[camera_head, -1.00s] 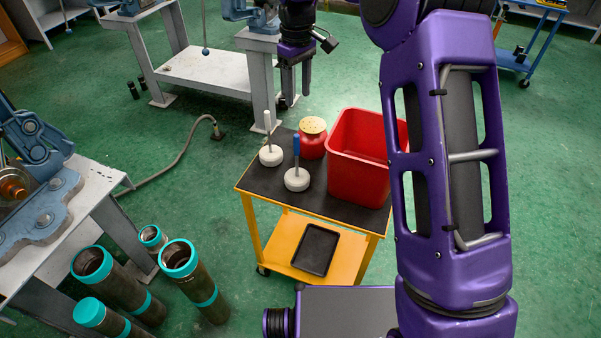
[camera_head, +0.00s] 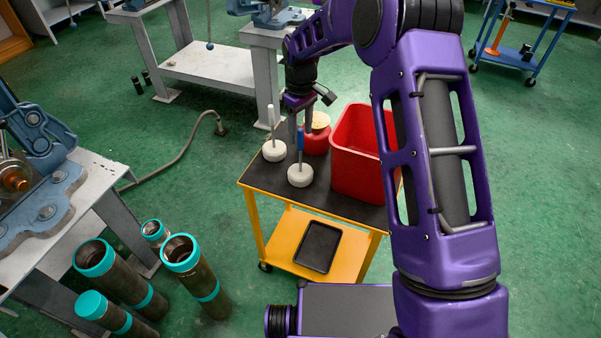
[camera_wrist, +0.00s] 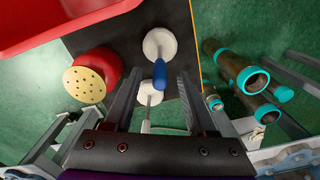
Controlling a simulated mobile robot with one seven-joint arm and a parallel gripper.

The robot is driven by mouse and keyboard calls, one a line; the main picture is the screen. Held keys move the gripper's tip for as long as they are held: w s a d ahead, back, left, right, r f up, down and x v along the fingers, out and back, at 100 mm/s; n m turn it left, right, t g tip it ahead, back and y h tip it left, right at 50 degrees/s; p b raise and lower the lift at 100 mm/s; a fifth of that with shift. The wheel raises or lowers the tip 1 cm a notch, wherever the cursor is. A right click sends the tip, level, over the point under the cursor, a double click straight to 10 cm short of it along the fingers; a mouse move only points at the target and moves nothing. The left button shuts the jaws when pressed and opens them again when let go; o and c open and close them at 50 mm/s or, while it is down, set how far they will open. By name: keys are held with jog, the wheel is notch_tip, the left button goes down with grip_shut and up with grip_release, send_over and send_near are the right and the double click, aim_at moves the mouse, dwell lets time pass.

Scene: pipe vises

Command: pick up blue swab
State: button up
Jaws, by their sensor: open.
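The blue swab (camera_head: 300,172) stands upright on the black top of the yellow cart (camera_head: 332,211), with a blue handle tip, a thin stem and a round white base. In the wrist view the blue swab (camera_wrist: 160,72) shows ahead of the fingertips, roughly between them. My gripper (camera_head: 299,128) is open and empty, above and just behind the blue handle in the head view. It also shows in the wrist view (camera_wrist: 156,92). A white-handled swab (camera_head: 274,149) stands to the left; in the wrist view it (camera_wrist: 150,93) lies between the fingers, lower in the picture.
A red pot with a perforated yellowish lid (camera_head: 318,136) stands close behind my gripper. A red bin (camera_head: 360,165) is at the cart's right. A black tray (camera_head: 318,246) lies on the lower shelf. Teal-ringed pipes (camera_head: 195,265) stand on the floor at left.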

aim_at(301, 149)
notch_tip(301, 149, down, 3)
jog(key=shift+f, duration=0.15)
grip_shut()
dwell(0.4)
